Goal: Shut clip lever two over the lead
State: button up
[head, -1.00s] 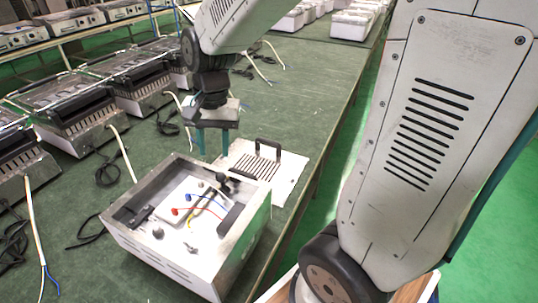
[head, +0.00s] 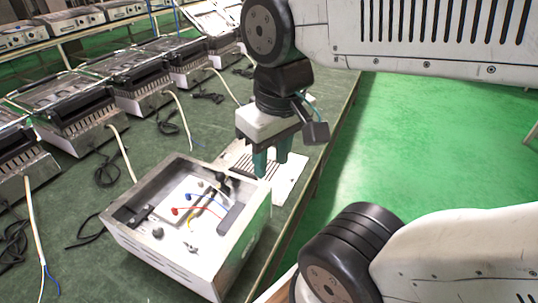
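The open metal box (head: 168,247) stands on the green bench. Inside it, a white plate (head: 172,208) carries small terminals. The clip levers are too small to tell apart, and I cannot tell which is lever two or whether any is shut. My gripper (head: 272,170) points down above the slotted panel, just beyond the box's far right corner. Its two teal fingers are apart with a gap between them, and nothing shows between them.
The slotted white panel (head: 288,183) lies behind the box, partly hidden by my gripper. Several grill-like units (head: 80,125) line the left of the bench, with cables (head: 108,170) trailing from them. Free bench surface (head: 320,115) lies behind; the green floor is at right.

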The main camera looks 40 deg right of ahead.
aim_at(220, 176)
jog(key=u, duration=1.1)
jog(key=k, duration=0.9)
jog(key=z, duration=0.9)
jog(key=i, duration=0.5)
jog(key=z, duration=0.05)
